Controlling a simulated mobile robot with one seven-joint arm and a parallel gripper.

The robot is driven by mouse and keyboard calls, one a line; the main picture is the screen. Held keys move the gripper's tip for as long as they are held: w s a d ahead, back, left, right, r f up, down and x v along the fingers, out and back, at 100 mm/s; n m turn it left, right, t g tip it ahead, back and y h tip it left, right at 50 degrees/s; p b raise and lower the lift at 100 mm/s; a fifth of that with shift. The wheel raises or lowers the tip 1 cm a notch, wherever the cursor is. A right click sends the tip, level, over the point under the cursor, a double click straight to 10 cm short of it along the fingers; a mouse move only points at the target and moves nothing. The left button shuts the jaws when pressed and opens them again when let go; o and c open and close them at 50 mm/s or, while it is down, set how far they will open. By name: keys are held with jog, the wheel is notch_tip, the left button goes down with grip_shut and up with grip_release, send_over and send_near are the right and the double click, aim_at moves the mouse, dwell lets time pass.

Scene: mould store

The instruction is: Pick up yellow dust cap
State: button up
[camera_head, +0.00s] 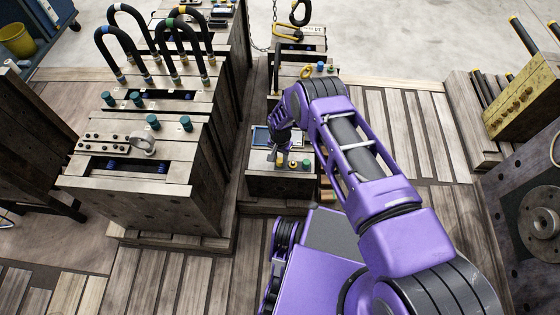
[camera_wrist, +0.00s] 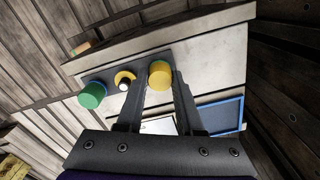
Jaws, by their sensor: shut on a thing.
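The yellow dust cap (camera_wrist: 159,75) is a short round cylinder, held between the two fingertips of my gripper (camera_wrist: 160,88) in the wrist view. My gripper (camera_head: 277,156) is shut on it, above the near end of a pale-topped mould block (camera_head: 283,186). In the head view the cap is small and partly covered by the fingers. I cannot tell whether it still touches the block top. Beside it are a yellow ring-shaped piece with a dark and white centre (camera_wrist: 124,80) and a green cap (camera_wrist: 92,94).
A blue-edged panel (camera_wrist: 220,116) lies on the same block. A larger mould block with teal caps and arched hoses (camera_head: 135,165) stands close on the left. More blocks stand behind (camera_head: 300,100). A dark plate with a round flange (camera_head: 538,220) is at the right.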

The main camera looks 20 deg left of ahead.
aim_at(280, 160)
grip_shut()
notch_tip(280, 160, up, 10)
jog(key=p, duration=0.2)
dwell(0.4)
